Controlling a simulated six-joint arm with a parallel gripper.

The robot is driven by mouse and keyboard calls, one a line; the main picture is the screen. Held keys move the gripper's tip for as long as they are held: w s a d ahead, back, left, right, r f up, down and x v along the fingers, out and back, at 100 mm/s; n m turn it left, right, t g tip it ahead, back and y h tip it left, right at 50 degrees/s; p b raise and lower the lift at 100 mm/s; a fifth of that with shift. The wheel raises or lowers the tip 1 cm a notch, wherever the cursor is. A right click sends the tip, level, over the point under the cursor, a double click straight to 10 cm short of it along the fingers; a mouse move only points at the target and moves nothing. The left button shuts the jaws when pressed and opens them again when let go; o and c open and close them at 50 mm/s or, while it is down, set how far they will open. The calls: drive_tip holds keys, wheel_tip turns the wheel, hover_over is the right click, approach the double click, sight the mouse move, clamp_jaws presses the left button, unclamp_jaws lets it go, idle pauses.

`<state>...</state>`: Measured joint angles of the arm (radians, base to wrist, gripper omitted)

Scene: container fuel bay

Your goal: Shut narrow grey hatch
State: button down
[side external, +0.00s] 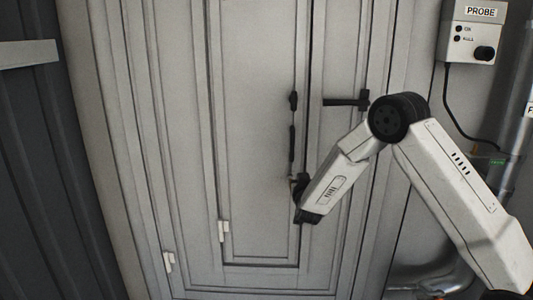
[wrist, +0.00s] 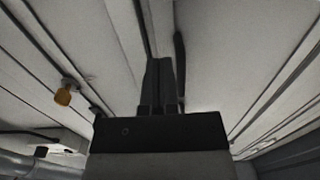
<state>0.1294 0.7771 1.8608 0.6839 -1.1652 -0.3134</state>
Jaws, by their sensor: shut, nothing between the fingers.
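The narrow grey hatch (side external: 255,130) is a tall panel set in a larger grey door, in the middle of the side view. A hinge (side external: 222,231) shows at its lower left. A dark upright handle (side external: 292,140) sits near its right edge. Dark lines run along its right and bottom edges; I cannot tell whether it is fully flush. My gripper (side external: 296,181) is at the hatch's right edge, just below the handle. In the wrist view, my gripper (wrist: 158,66) has its fingers together and empty, beside a dark bar (wrist: 179,52). Contact is unclear.
A black lever (side external: 345,101) sticks out right of the hatch, close to my arm. A PROBE box (side external: 472,32) with a hanging cable is at the upper right. Pipes (side external: 515,110) run at the far right. An orange knob (wrist: 62,97) shows in the wrist view.

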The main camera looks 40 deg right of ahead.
drive_tip(key=shift+v, duration=2.6)
drive_tip(key=shift+w+a, duration=0.1)
drive_tip(key=shift+a, duration=0.1)
drive_tip(key=s+a+f+n+g+y, duration=0.3)
drive_tip(key=s+a+n+y, duration=0.35)
drive_tip(key=a+y, duration=0.4)
drive_tip(key=s+a+n+g+y, duration=0.1)
drive_tip(key=s+g, duration=0.2)
drive_tip(key=s, duration=0.5)
drive_tip(key=s+a+f+n+g, duration=0.1)
drive_tip(key=s+g, duration=0.3)
drive_tip(key=s, duration=0.5)
drive_tip(key=shift+s+a+f+g+y, duration=0.3)
drive_tip(key=shift+s+a+y, duration=0.05)
drive_tip(key=shift+a, duration=0.25)
